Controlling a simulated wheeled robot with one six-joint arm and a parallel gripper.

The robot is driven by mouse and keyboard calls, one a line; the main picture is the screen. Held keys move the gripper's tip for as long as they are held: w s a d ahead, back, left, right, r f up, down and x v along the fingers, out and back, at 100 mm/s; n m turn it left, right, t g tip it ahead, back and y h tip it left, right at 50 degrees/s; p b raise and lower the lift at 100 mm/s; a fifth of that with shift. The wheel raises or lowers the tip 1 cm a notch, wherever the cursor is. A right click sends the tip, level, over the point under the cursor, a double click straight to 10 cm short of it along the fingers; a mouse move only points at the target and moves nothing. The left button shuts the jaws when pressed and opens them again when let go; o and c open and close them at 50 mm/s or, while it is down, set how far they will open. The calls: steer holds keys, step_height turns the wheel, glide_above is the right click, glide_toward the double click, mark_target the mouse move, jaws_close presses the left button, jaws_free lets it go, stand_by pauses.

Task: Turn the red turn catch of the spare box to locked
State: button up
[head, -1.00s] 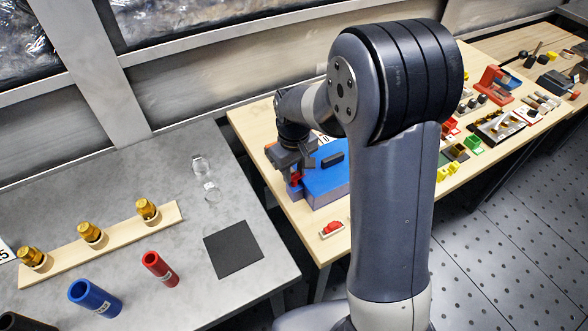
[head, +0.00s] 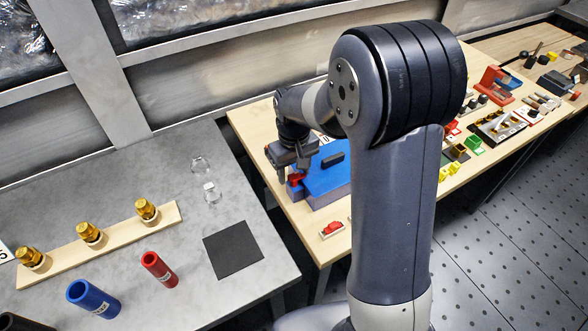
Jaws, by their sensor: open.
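The spare box (head: 327,182) has a blue lid with a dark handle and stands on the wooden table, partly hidden by my arm. Its red turn catch (head: 296,179) shows at the box's left front edge. My gripper (head: 292,172) points down at the catch with its jaws open, one finger on the left of the catch and the other over the lid side. I cannot tell whether the fingers touch the catch. The catch's exact angle is too small to read.
A red part on a pale base (head: 332,229) lies on the wooden table in front of the box. A grey table (head: 120,225) at left holds brass fittings, blue and red tubes and a dark mat (head: 233,249). Several small parts crowd the right of the wooden table.

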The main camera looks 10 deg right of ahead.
mark_target(294, 174)
step_height(294, 174, up, 11)
steer(key=shift+b, duration=0.4)
steer(key=shift+f, duration=0.2)
step_height(294, 174, down, 11)
steer(key=shift+r+p, duration=0.1)
steer(key=shift+p, duration=0.35)
steer(key=shift+r+n, duration=0.1)
steer(key=shift+n, duration=0.3)
stand_by(0.3)
